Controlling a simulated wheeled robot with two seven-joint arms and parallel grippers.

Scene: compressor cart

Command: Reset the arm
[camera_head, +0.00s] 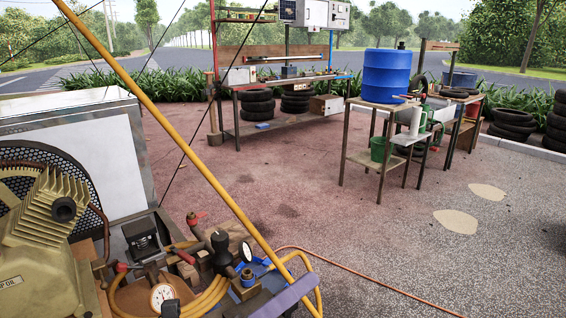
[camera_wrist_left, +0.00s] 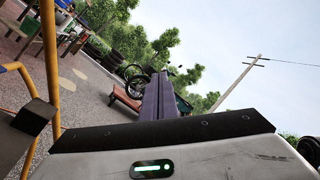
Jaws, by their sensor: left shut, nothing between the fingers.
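My left gripper (camera_head: 300,286) shows at the bottom of the head view as a purple finger bar, in front of the cart's lower fittings. In the left wrist view its two purple fingers (camera_wrist_left: 160,95) lie side by side, shut, with nothing between them. Beyond the fingertips there are trees and sky. The compressor (camera_head: 40,240) with its ribbed tan cylinder sits on the cart at the left. Whether the finger touches the cart cannot be told. My right gripper is not in view.
The yellow cart tube (camera_head: 195,165) crosses the head view diagonally, with a pressure gauge (camera_head: 162,296) and hoses near the gripper. It also stands at the left in the wrist view (camera_wrist_left: 50,70). A blue drum (camera_head: 387,76) and workbench (camera_head: 285,83) stand farther back. Open paving lies right.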

